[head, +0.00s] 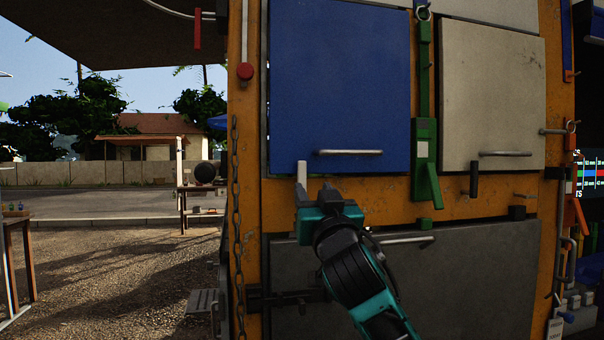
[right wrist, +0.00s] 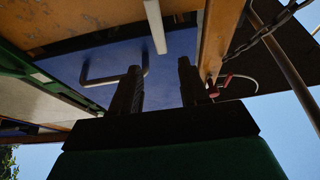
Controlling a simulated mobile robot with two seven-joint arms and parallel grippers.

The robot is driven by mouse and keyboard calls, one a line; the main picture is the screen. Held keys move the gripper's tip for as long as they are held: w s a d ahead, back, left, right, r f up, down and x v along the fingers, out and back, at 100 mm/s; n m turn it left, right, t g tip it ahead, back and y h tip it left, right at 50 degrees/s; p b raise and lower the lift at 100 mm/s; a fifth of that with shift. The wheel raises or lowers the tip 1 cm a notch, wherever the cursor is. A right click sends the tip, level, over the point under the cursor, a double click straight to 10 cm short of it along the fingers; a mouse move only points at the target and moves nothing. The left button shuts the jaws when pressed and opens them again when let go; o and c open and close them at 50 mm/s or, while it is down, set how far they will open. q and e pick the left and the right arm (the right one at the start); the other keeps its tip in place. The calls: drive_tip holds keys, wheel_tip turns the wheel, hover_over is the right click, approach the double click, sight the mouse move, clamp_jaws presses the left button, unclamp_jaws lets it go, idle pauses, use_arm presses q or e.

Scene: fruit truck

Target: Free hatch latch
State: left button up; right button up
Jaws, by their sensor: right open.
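The blue hatch (head: 340,85) is closed on the orange truck side, with a grey bar handle (head: 350,152) low on it. A white latch peg (head: 302,172) hangs upright at the hatch's lower left corner. My right gripper (head: 314,190) is open and empty just below the peg, fingers pointing up. In the right wrist view the peg (right wrist: 156,27) shows ahead of the gap between the fingertips (right wrist: 158,68), and the blue hatch (right wrist: 175,55) lies behind the fingers. I cannot tell if a finger touches the peg. My left gripper is not in view.
A pale grey hatch (head: 492,95) with a black peg (head: 474,180) is to the right. A green lever (head: 424,160) stands between the hatches. A dark lower panel (head: 470,280) with a handle is behind my arm. A chain (head: 236,200) hangs at the left edge.

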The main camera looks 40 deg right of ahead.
sight(303, 171)
drive_tip(key=p+x, duration=0.1)
drive_tip(key=x, duration=0.7)
drive_tip(key=shift+c, duration=0.3)
drive_tip(key=shift+f, duration=0.1)
clamp_jaws()
